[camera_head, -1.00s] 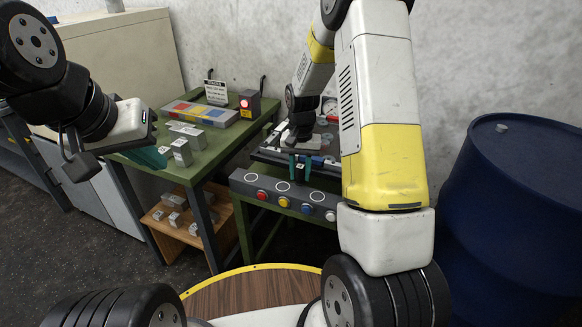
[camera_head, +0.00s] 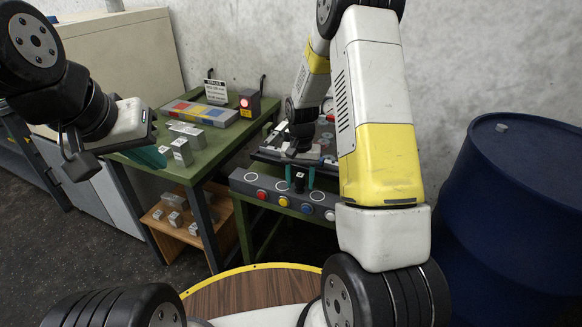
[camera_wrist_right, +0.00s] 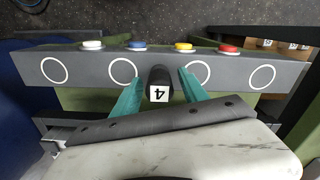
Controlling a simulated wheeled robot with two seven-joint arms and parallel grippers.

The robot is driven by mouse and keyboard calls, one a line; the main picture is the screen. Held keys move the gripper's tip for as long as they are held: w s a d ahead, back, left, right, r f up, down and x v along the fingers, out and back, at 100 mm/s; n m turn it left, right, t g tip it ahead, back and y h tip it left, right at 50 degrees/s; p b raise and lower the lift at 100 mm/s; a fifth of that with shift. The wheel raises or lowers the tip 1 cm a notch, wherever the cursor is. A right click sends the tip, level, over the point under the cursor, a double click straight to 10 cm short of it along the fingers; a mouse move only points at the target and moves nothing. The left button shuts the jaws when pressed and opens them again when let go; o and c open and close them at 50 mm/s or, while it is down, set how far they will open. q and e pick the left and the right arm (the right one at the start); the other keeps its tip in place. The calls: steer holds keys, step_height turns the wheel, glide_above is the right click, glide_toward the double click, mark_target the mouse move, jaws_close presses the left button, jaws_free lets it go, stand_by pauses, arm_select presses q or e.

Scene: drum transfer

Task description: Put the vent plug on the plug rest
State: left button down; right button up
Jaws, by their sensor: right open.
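A short black cylinder (camera_head: 299,184) with a white label marked 4 is at the grey bar with white rings (camera_head: 265,183); it looks like the vent plug. In the right wrist view the black cylinder (camera_wrist_right: 160,78) lies between two rings, towards my gripper's side of the bar (camera_wrist_right: 90,68). I cannot tell which part is the plug rest. My right gripper (camera_head: 298,178) is open, its teal fingers either side of the cylinder with gaps showing. My left gripper (camera_head: 152,157) is over the green table; its fingers are mostly hidden.
White, blue, yellow and red buttons (camera_wrist_right: 184,46) line the bar's front. A green table (camera_head: 217,150) holds grey blocks (camera_head: 181,151), a colored tray (camera_head: 200,112) and a red-lit box (camera_head: 248,104). A blue drum (camera_head: 520,220) stands at the right.

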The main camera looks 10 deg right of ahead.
step_height(320, 180, up, 12)
steer(key=shift+r, duration=0.15)
step_height(320, 180, up, 6)
steer(key=r+t, duration=0.1)
glide_above(300, 175)
steer(key=s, duration=0.4)
steer(key=s+a+r+n+t+y, duration=0.1)
steer(key=s+r+n+t+y, duration=0.15)
steer(key=s+r, duration=0.75)
steer(key=s+a+n+t, duration=0.1)
steer(key=s+n+t, duration=0.1)
steer(key=s, duration=0.8)
steer(key=shift+s+r+t, duration=0.15)
steer(key=shift+s+t, duration=0.05)
steer(key=shift+t, duration=0.15)
steer(key=shift+a, duration=0.1)
